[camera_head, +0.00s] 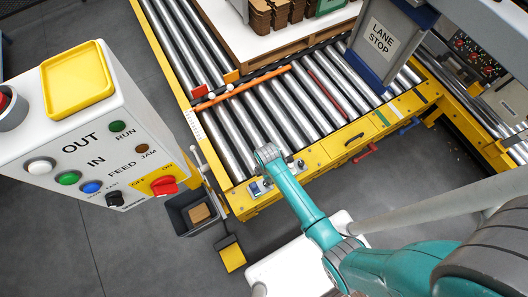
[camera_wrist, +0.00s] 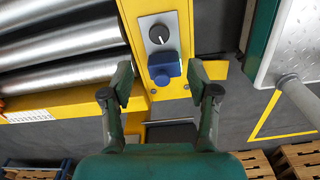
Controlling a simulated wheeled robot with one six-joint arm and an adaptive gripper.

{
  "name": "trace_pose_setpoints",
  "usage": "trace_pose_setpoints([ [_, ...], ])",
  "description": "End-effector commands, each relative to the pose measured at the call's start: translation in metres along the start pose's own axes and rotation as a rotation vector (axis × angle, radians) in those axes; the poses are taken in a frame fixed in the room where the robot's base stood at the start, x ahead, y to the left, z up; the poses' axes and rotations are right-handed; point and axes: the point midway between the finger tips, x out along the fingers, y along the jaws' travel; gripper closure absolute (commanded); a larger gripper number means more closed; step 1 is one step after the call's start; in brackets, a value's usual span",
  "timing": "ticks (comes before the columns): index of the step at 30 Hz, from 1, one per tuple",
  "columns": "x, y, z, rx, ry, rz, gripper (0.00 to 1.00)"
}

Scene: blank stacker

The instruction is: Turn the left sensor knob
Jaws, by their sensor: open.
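The left sensor is a grey plate on the yellow front rail of the roller conveyor. In the wrist view, its black knob (camera_wrist: 159,34) with a white pointer line sits above a blue block (camera_wrist: 164,70). In the head view, the left sensor (camera_head: 260,187) shows beside my teal arm's end. My gripper (camera_wrist: 159,82) is open and empty. Its fingers stand to either side of the blue block, and the knob lies beyond the fingertips. I cannot tell the gripper's height above the plate. A second sensor (camera_head: 297,165) sits to the right, partly hidden by my arm.
Metal rollers (camera_head: 310,100) lie behind the rail. A control box (camera_head: 85,140) with buttons stands at the left. A dark bin (camera_head: 188,218) and a yellow pedal (camera_head: 231,256) are on the floor near the conveyor's corner. A LANE STOP sign (camera_head: 380,38) hangs above the rollers.

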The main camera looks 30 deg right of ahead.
Motion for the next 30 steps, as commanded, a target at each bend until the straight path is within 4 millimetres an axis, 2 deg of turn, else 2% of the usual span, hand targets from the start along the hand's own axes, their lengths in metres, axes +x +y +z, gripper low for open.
trace_pose_setpoints([
  [5, 0.010, 0.001, 0.000, -0.007, -0.001, -0.010, 0.40],
  [21, 0.089, 0.001, 0.000, -0.005, -0.001, -0.007, 0.40],
  [30, 0.106, 0.000, 0.000, -0.005, -0.001, -0.005, 0.40],
])
